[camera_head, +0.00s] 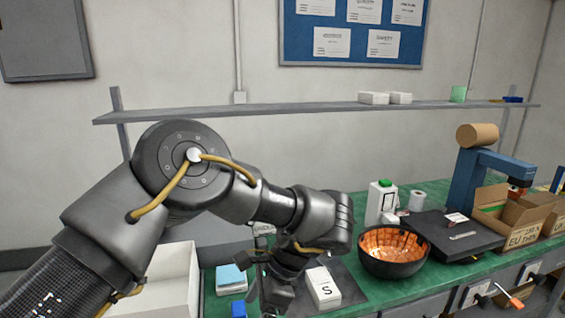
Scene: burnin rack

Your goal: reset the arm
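My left arm comes in from the lower left and reaches over the green bench. My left gripper (268,282) hangs at its end, pointing down, beside a white box marked S (322,287). The fingers are dark and partly overlap the dark background, so I cannot tell whether they are open or shut. I see nothing clearly held in them. My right arm and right gripper are not in view.
The green bench (385,291) holds a black bowl with an orange inside (394,252), a white carton (381,200), a black flat device (455,236), cardboard boxes (510,220) and a blue stand (468,185). A white bin (170,283) is at left. A shelf (300,108) runs above.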

